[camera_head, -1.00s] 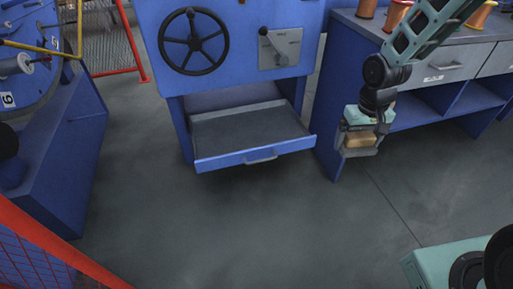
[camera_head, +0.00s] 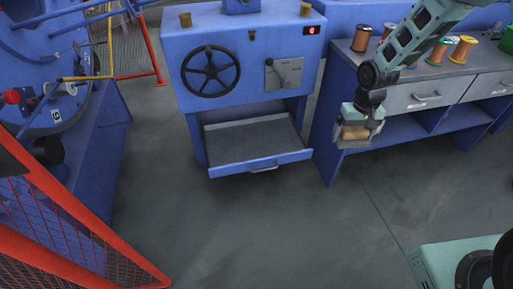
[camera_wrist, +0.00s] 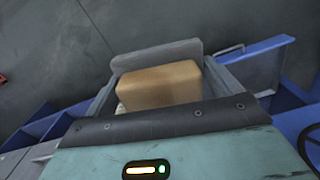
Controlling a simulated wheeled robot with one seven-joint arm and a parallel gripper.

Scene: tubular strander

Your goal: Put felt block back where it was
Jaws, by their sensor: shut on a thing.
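The felt block (camera_wrist: 160,85) is a tan, box-shaped piece held between the fingers of my gripper (camera_wrist: 155,75). In the head view the block (camera_head: 354,132) shows low in my gripper (camera_head: 355,130), in the air in front of the bench's left end. The gripper is shut on it. A blue drawer (camera_head: 262,166) with a grey inside stands pulled out from the machine, to the left of my gripper. The drawer looks empty. Its front also shows in the wrist view (camera_wrist: 268,50).
The blue machine (camera_head: 245,55) carries a black handwheel (camera_head: 210,71) and a lever plate. The bench (camera_head: 400,110) at right has grey drawers, open shelves and several wire spools on top. A red mesh guard (camera_head: 70,230) stands at lower left. The floor in front is clear.

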